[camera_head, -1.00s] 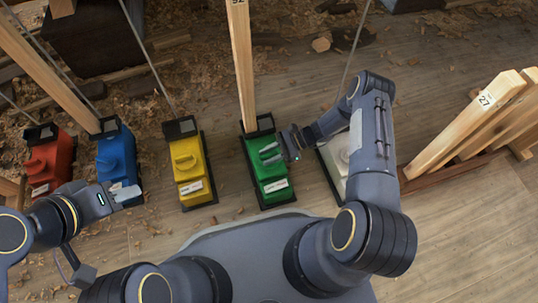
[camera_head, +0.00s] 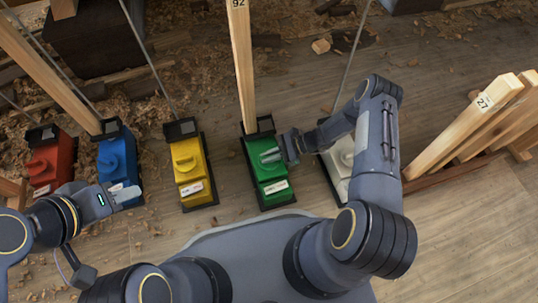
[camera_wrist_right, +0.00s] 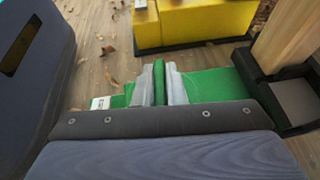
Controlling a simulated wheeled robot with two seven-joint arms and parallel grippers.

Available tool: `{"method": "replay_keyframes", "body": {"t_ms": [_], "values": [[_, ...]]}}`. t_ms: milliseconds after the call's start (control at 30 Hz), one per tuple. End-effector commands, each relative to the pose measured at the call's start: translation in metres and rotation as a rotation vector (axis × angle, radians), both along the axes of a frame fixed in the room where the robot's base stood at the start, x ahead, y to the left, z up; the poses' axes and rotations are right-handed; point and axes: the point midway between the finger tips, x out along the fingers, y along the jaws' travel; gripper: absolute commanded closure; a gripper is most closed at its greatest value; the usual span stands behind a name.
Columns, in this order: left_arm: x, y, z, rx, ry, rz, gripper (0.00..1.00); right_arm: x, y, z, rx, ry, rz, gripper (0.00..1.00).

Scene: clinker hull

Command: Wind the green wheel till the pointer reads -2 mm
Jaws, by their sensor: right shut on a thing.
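The green jack box (camera_head: 265,172) stands on the floor at the foot of a wooden post, with a white label on its near end. My right gripper (camera_head: 270,155) reaches in from the right over its top. In the right wrist view the fingers (camera_wrist_right: 159,84) are shut on the upright green grip of the wheel (camera_wrist_right: 159,78). The rest of the wheel is hidden under the gripper. The pointer and its scale are too small to read. My left gripper (camera_head: 122,195) is at the left, near the front of the blue box; its fingers are too small to judge.
A yellow box (camera_head: 189,170), blue box (camera_head: 117,160) and red box (camera_head: 50,162) stand to the left. A white box (camera_head: 338,165) stands right, partly behind my right arm. A wooden post (camera_head: 242,65) rises behind the green box. Leaning planks (camera_head: 480,120) stand at the right.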

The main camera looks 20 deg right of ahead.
Motion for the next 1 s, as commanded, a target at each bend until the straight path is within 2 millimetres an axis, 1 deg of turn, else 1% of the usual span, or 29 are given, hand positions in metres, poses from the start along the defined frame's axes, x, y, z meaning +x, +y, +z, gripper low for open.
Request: {"method": "replay_keyframes", "body": {"t_ms": [33,167,367,467,800,1000], "values": [[0.000,0.000,0.005,0.000,0.000,0.000,0.64,-0.001,-0.001,0.002,0.001,0.005,-0.038,1.00],[0.000,0.000,0.014,0.000,0.000,0.000,0.64,-0.002,-0.001,0.003,0.003,0.007,-0.145,1.00],[0.000,0.000,0.035,0.000,0.000,0.000,0.64,-0.002,-0.002,0.005,0.003,0.010,-0.334,1.00],[0.000,0.000,0.050,0.000,0.000,0.000,0.64,-0.003,-0.001,0.006,0.004,0.011,-0.429,1.00],[0.000,0.000,0.109,0.000,0.000,0.000,0.64,-0.002,0.000,0.008,0.003,0.011,-0.719,1.00],[0.000,0.000,0.132,0.000,0.000,0.000,0.64,-0.002,0.000,0.005,0.000,0.008,-0.835,1.00]]}}
